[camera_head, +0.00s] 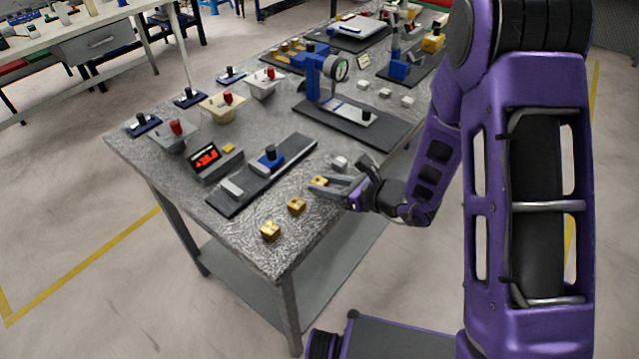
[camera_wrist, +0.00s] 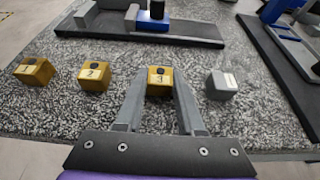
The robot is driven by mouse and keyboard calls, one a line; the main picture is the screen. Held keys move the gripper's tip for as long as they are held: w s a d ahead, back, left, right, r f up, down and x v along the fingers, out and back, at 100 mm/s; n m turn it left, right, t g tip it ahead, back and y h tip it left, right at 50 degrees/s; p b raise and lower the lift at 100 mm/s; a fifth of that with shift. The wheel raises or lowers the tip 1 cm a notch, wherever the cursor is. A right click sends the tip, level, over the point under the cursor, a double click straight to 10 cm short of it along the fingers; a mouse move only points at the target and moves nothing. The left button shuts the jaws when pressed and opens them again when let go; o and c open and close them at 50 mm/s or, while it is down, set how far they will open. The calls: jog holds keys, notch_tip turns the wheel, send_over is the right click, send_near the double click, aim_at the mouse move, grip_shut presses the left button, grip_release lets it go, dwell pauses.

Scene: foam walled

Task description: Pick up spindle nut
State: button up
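No part is labelled spindle nut. The likeliest match is one of the small yellow blocks with a dark round spot on top. The yellow block marked 3 (camera_wrist: 160,82) sits on the grey tabletop between the fingertips of my gripper (camera_wrist: 158,84). In the head view, block 3 (camera_head: 319,181) shows at the tips of my gripper (camera_head: 332,186). The fingers are open on either side of it; I cannot tell if they touch it. Yellow block 2 (camera_wrist: 94,77) and yellow block 1 (camera_wrist: 34,71) stand to the left in the wrist view, apart from the fingers.
A grey block (camera_wrist: 221,85) stands just right of my right finger. A dark rail with a blue carriage (camera_head: 270,158) lies behind the blocks. A dark plate with a blue dial stand (camera_head: 315,80) is further back. The table's near edge is close to my gripper.

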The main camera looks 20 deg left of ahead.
grip_shut()
jog(key=shift+r, duration=0.1)
